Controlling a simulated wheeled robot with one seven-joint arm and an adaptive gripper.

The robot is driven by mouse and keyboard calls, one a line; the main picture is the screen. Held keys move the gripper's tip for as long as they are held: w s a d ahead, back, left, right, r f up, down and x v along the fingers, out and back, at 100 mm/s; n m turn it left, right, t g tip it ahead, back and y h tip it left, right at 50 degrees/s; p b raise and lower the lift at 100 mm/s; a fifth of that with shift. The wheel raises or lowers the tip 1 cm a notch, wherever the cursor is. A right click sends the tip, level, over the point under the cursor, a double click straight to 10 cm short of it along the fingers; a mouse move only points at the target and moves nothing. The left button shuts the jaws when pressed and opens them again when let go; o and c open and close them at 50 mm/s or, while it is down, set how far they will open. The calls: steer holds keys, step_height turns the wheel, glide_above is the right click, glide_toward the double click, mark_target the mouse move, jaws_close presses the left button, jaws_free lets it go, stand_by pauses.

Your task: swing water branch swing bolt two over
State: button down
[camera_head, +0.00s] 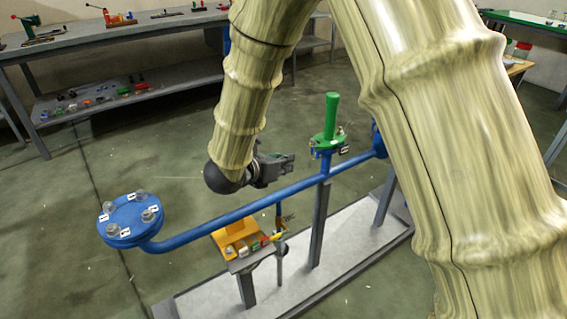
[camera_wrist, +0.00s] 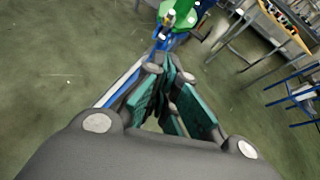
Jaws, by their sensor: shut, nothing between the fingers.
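A blue pipe (camera_head: 250,207) runs from a round blue flange (camera_head: 128,228) at the left up to the right. Several grey bolts with small white tags stand around that flange; the tag marks are too small to read, so I cannot tell which is bolt two. A green fitting with an upright green handle (camera_head: 332,112) sits over the pipe and has small bolts and tags around it. My gripper (camera_head: 291,163) is shut and empty, above the pipe, left of the green fitting and apart from it. In the wrist view, my gripper's fingertips (camera_wrist: 165,66) meet below the green fitting (camera_wrist: 184,18).
A yellow-orange block (camera_head: 236,234) with small parts stands on a low stand under the pipe. Grey posts (camera_head: 319,225) rise from a pale base plate (camera_head: 335,262). Benches (camera_head: 110,38) with tools line the back. The floor at left is clear.

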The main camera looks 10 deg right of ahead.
mark_target(314, 146)
steer(key=w+d+f, duration=0.1)
steer(key=w+d, duration=0.5)
steer(key=d, duration=0.1)
steer(key=shift+d+f, duration=0.15)
steer(key=shift+d, duration=0.05)
steer(key=shift+w, duration=0.1)
